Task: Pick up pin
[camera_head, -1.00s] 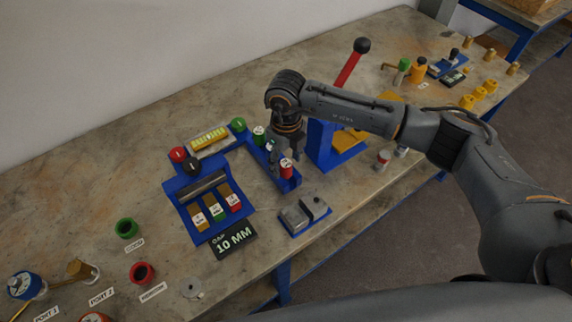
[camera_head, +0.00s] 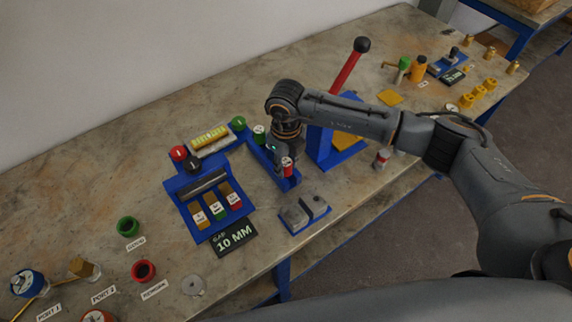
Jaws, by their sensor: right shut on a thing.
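A blue rail (camera_head: 258,158) on the workbench carries small pins with coloured caps. A green-and-white pin (camera_head: 259,133) stands at its far end and a red-and-white pin (camera_head: 287,167) near its front end. My right gripper (camera_head: 283,160) points down over the front part of the rail and is shut on a pin. The red-and-white pin shows right at its fingertips, but the fingers partly hide the grip, so I cannot tell for sure which pin it is. My left gripper is not in view.
A blue press with a red lever (camera_head: 348,68) stands just right of the gripper. A blue fixture (camera_head: 184,187) with a "10 MM" display (camera_head: 234,237) is at left. A grey two-part block (camera_head: 304,213) lies in front.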

